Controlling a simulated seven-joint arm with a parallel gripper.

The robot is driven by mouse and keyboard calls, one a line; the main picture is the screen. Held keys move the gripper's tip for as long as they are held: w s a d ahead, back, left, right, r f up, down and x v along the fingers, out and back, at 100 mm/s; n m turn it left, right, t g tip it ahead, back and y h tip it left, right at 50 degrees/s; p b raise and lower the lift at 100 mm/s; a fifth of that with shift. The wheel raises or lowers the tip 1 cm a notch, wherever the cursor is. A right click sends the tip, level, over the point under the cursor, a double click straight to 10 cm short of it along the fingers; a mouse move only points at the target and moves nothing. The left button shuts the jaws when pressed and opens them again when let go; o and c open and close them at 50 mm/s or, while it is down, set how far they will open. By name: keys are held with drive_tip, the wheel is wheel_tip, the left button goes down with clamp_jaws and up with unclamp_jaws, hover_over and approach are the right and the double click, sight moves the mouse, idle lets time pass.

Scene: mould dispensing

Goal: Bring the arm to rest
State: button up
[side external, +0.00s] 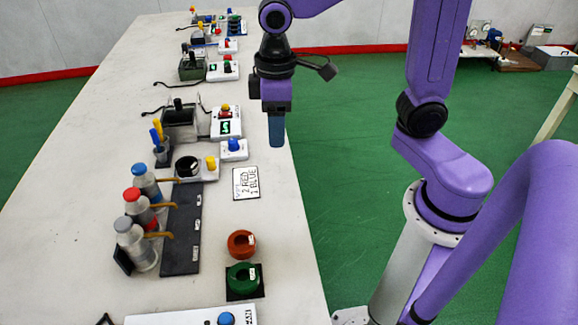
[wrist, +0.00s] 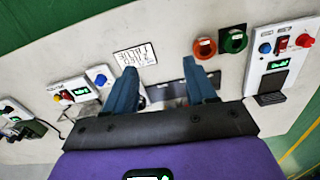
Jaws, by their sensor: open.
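My gripper (side external: 277,130) hangs fingers down in the side external view, over the right edge of the long white table (side external: 255,190). It is raised above the tabletop and touches nothing that I can see. In the wrist view my gripper (wrist: 162,90) shows two blue fingers set well apart, with nothing held between them. My purple arm reaches in from the right.
Bottles (side external: 136,243) stand beside a dark tray (side external: 183,228). An orange ring mould (side external: 241,243) and a green one (side external: 243,277) lie near the front. A card (side external: 246,183), a blue-button box (side external: 234,149) and a display box (side external: 226,122) sit near the gripper. Green floor lies right.

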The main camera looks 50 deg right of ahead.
drive_tip(key=s+d+f+n, duration=0.1)
drive_tip(key=s+d+n, duration=0.1)
drive_tip(key=s, duration=0.6)
drive_tip(key=s+d+f+n, duration=0.1)
drive_tip(key=s+d+n, duration=0.1)
drive_tip(key=s, duration=0.6)
drive_tip(key=shift+s+d+f+n, duration=0.3)
drive_tip(key=shift+d, duration=0.5)
